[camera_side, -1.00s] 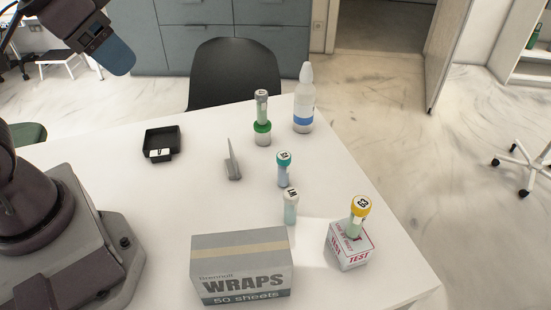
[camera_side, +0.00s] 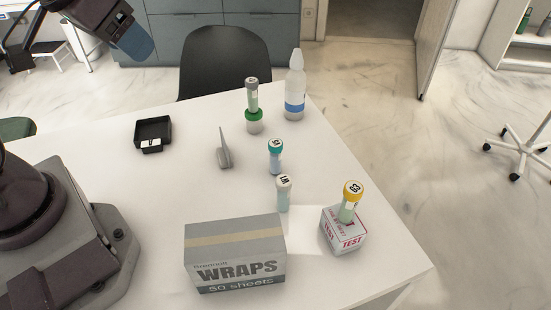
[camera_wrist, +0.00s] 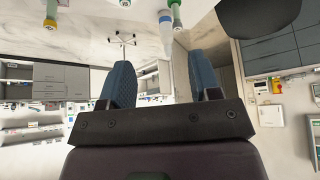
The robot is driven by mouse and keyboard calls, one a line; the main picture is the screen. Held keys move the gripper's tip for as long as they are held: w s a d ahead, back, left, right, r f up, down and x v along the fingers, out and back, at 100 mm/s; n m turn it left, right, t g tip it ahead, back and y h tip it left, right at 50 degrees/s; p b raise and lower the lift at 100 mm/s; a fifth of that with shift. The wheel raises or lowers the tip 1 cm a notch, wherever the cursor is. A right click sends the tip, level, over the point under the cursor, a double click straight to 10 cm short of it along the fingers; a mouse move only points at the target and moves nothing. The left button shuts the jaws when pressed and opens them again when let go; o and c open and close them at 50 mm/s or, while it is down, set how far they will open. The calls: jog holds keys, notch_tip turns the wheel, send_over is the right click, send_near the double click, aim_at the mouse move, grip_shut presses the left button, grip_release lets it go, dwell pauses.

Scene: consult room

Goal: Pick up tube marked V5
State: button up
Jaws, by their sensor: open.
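Several capped tubes are on the white table in the side view. A teal-capped tube (camera_side: 275,157) stands mid-table, and a white-capped tube (camera_side: 283,194) stands in front of it. A yellow-capped tube (camera_side: 350,203) stands on the small TEST box (camera_side: 345,234). A grey-capped tube (camera_side: 252,97) stands upright on a green-and-white holder (camera_side: 254,122). The cap markings are too small for me to tell surely which is V5. My gripper (camera_side: 137,42) is at the upper left, well away from the tubes. In the wrist view its blue fingers (camera_wrist: 160,78) are apart with nothing between them.
A WRAPS box (camera_side: 236,258) stands at the front. A black tray (camera_side: 153,131) and a grey wedge-like object (camera_side: 224,152) lie left of the tubes. A dark chair (camera_side: 222,62) stands behind the table.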

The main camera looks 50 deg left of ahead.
jog(key=w+f+n, duration=0.3)
jog(key=w+f, duration=0.4)
jog(key=w, duration=0.1)
jog(key=n+t+h, duration=0.6)
jog(key=n+h, duration=0.1)
jog(key=n, duration=0.9)
send_over(271, 159)
jog(key=s, duration=0.4)
notch_tip(271, 159, down, 17)
jog(key=f+n+t+y, duration=0.1)
jog(key=f+n+t, duration=0.1)
jog(key=n, duration=0.2)
jog(key=f+n+t+y, duration=0.1)
jog(key=f+n+t, duration=0.1)
jog(key=n, duration=0.3)
jog(key=f+n+t+y, duration=0.1)
jog(key=f+n, duration=0.2)
jog(key=n, duration=0.1)
jog(key=shift+a+n+t+y, duration=0.3)
jog(key=shift+a+n+t, duration=0.1)
jog(key=shift+w+d+r, duration=0.1)
jog(key=shift+w, duration=0.55)
jog(key=shift+w+d, duration=0.2)
jog(key=shift+w, duration=1.35)
jog(key=shift+w+d, duration=0.2)
jog(key=shift+w, duration=1.3)
